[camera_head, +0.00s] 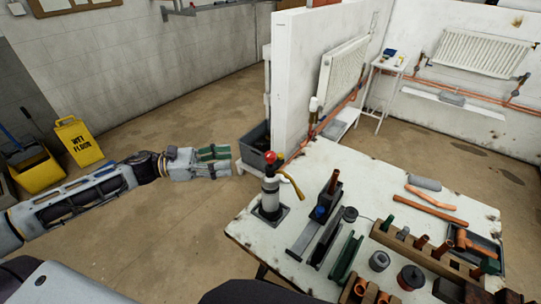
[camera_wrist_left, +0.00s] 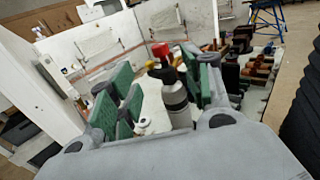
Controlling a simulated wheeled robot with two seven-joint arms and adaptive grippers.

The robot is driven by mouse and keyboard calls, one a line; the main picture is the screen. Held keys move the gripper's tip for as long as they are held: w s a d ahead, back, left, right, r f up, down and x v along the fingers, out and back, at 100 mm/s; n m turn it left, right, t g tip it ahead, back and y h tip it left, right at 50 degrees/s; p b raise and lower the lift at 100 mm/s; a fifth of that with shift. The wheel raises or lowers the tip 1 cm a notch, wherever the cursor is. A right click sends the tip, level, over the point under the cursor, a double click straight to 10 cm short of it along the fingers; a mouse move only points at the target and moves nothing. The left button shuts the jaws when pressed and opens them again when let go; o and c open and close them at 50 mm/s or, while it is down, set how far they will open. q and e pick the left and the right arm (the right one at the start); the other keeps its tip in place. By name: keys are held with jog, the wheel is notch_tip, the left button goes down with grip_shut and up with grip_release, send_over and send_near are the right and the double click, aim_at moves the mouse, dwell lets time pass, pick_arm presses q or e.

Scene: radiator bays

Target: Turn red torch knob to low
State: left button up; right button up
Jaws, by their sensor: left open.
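The torch (camera_head: 269,192) is a grey and black cylinder standing upright in a dark square base near the left edge of the white table. Its red knob (camera_head: 270,157) is on top, and a brass-coloured nozzle curves off to the right. My left gripper (camera_head: 222,161) is open and empty, level with the knob and apart from it on the left. In the left wrist view the red knob (camera_wrist_left: 160,50) and the torch body (camera_wrist_left: 176,100) show between the green finger pads, beyond them. The knob's setting marks are too small to read. My right gripper is not in view.
The white table (camera_head: 320,165) holds a grey channel, green rails, copper pipes (camera_head: 430,205) and wooden racks (camera_head: 425,255). A white partition (camera_head: 300,70) with a radiator stands behind the torch. A yellow wet-floor sign (camera_head: 78,142) stands at left. Floor between is clear.

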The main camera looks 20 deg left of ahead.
aim_at(271, 154)
pick_arm(q)
jog(key=shift+w+d, duration=0.1)
dwell(0.3)
jog(key=shift+x, duration=6.25)
jog(key=shift+w+d, duration=0.1)
jog(key=shift+d, duration=0.2)
jog(key=shift+w+d, duration=0.1)
jog(key=shift+d, duration=0.1)
